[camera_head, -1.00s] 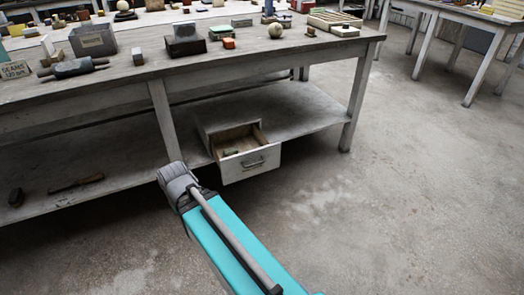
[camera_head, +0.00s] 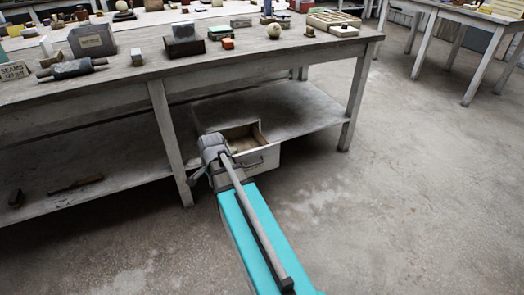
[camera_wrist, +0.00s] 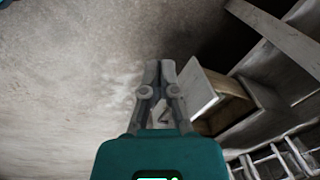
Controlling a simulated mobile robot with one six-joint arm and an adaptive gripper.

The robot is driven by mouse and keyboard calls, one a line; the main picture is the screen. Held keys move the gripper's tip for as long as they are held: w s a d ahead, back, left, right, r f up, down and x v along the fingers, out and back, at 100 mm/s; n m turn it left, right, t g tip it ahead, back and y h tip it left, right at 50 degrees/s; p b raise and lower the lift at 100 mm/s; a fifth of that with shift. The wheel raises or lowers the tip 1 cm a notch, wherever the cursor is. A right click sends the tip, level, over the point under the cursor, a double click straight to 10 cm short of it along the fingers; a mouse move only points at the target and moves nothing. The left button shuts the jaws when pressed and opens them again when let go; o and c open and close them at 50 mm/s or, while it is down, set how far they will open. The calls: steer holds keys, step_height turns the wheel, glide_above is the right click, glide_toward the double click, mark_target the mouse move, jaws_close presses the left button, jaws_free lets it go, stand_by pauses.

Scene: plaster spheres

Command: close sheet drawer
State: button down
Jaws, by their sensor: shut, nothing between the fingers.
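The sheet drawer (camera_head: 268,157) is a pale wooden drawer with a dark handle, in a small unit on the table's lower shelf. It stands pulled out, its inside showing from above. My arm covers the left part of its front in the head view. In the wrist view the drawer's pale front (camera_wrist: 198,88) is just right of my fingers, with its brown inside (camera_wrist: 226,102) behind. My gripper (camera_wrist: 160,68) is shut and empty, close before the drawer front. I cannot tell whether it touches. The fingers are largely hidden in the head view.
The worktable (camera_head: 300,58) bears spheres, boxes and blocks. A table leg (camera_head: 168,140) stands left of the drawer. Tools (camera_head: 75,184) lie on the lower shelf at left. The concrete floor (camera_head: 400,220) in front and right is clear.

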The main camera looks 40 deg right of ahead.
steer(key=w+d+r+m+t, duration=0.1)
steer(key=d+m, duration=1.1)
steer(key=d, duration=0.2)
steer(key=w+d+r+m+t+h, duration=0.1)
steer(key=d+m, duration=1.1)
steer(key=d, duration=0.2)
steer(key=shift+d+t+p, duration=0.3)
steer(key=shift+d+p, duration=0.05)
steer(key=shift+p, duration=0.05)
steer(key=shift+f, duration=0.2)
steer(key=b, duration=0.9)
glide_toward(261, 155)
step_height(261, 155, down, 5)
steer(key=shift+w+a+r, duration=0.1)
steer(key=shift+r, duration=0.1)
steer(key=shift+w, duration=0.7)
